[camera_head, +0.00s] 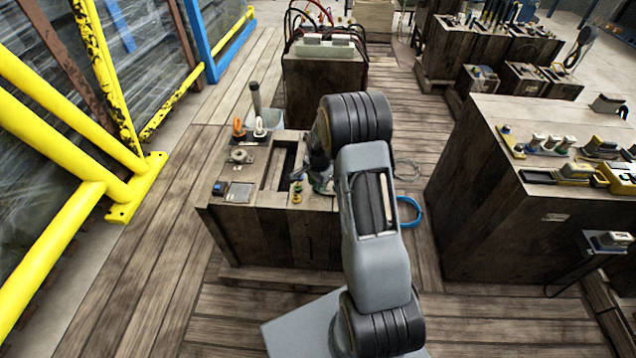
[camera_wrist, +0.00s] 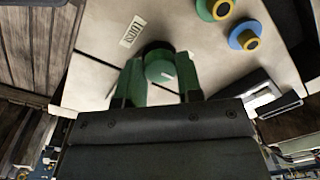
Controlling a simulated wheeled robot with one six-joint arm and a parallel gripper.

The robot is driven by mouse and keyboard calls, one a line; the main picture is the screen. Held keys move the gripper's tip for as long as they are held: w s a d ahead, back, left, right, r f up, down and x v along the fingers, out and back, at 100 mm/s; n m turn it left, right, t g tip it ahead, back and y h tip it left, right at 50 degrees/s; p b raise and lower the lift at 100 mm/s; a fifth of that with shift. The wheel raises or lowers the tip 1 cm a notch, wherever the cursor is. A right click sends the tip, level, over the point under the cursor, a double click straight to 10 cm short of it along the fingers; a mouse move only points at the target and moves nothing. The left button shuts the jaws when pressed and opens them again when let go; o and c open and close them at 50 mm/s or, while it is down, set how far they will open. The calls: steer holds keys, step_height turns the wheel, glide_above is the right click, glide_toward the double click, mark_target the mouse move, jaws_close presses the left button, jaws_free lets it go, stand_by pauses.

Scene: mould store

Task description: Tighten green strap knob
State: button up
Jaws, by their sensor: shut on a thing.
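The green strap knob (camera_wrist: 160,66) is a round green cap with a small white mark on top, in the upper middle of the wrist view. My gripper (camera_wrist: 161,82) has one finger on each side of it and is shut on it. The fingers look green too, so their edges are hard to tell from the knob. The strap under it is hard to make out. In the head view my arm hides most of the gripper (camera_head: 317,178) at the right end of the wooden bench (camera_head: 265,220).
A green knob (camera_wrist: 215,9) and a blue knob (camera_wrist: 244,37), both yellow-centred, sit close by on the pale top. A white label (camera_wrist: 132,31) lies left of the gripped knob. Yellow rails (camera_head: 60,190) stand left; a wooden cabinet (camera_head: 500,210) stands right.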

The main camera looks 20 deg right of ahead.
steer(key=o, duration=0.9)
steer(key=r, duration=0.4)
steer(key=r+p, duration=0.1)
steer(key=r, duration=0.8)
steer(key=shift+s+d+r, duration=0.1)
steer(key=shift+s+r, duration=0.25)
steer(key=shift+r, duration=0.05)
